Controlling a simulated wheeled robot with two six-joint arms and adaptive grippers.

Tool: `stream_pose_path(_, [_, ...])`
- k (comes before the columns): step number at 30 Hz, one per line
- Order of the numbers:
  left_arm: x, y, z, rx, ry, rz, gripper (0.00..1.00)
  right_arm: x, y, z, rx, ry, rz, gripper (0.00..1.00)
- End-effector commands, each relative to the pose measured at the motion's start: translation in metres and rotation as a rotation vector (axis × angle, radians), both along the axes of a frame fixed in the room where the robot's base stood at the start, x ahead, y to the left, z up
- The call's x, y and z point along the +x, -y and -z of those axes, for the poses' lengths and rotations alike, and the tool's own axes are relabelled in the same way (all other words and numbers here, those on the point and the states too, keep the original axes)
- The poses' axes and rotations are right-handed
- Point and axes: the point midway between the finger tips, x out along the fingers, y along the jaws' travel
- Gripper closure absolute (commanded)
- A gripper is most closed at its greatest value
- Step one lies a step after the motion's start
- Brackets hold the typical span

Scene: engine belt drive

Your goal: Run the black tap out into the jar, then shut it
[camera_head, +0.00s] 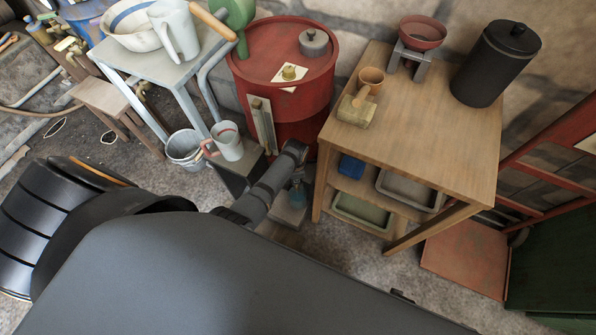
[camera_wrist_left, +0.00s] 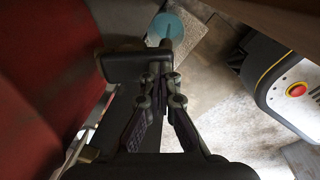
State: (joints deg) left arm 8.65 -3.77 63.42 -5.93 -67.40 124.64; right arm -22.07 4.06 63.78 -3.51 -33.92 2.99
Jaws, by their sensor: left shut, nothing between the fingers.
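The black tap (camera_wrist_left: 130,66) shows in the left wrist view as a dark block with a stem, beside the red drum (camera_head: 285,60); how far it is turned I cannot tell. My left gripper (camera_wrist_left: 162,78) is shut and empty, with its fingertips close to the tap; contact is unclear. In the head view the arm hides the tap, and the fingers do not show clearly. The bluish jar (camera_head: 297,194) stands low on a grey block beside the drum. Part of it shows as a blue round shape in the wrist view (camera_wrist_left: 183,29). My right gripper is out of view.
A wooden table (camera_head: 450,135) stands right of the drum, with a black canister (camera_head: 496,64) and trays below. A white mug (camera_head: 227,141) and a bucket (camera_head: 184,149) are left of the arm. A grey table (camera_head: 160,68) stands at the back left.

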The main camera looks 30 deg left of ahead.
Motion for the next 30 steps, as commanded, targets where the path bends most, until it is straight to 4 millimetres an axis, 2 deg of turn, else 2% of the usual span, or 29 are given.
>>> stream_pose_path(8, [0.000,0.000,-0.002,0.001,0.001,0.000,1.00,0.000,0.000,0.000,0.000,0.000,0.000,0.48])
stream_pose_path(11, [0.000,0.001,-0.013,0.000,0.004,0.001,1.00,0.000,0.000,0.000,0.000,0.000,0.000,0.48])
stream_pose_path(18, [-0.005,0.004,-0.056,0.001,0.004,0.000,1.00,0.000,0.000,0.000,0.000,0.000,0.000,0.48])
stream_pose_path(21, [-0.006,0.004,-0.069,0.002,0.003,-0.001,1.00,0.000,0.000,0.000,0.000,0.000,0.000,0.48])
stream_pose_path(30, [-0.007,0.005,-0.077,0.001,0.000,-0.001,1.00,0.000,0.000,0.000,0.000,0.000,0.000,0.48])
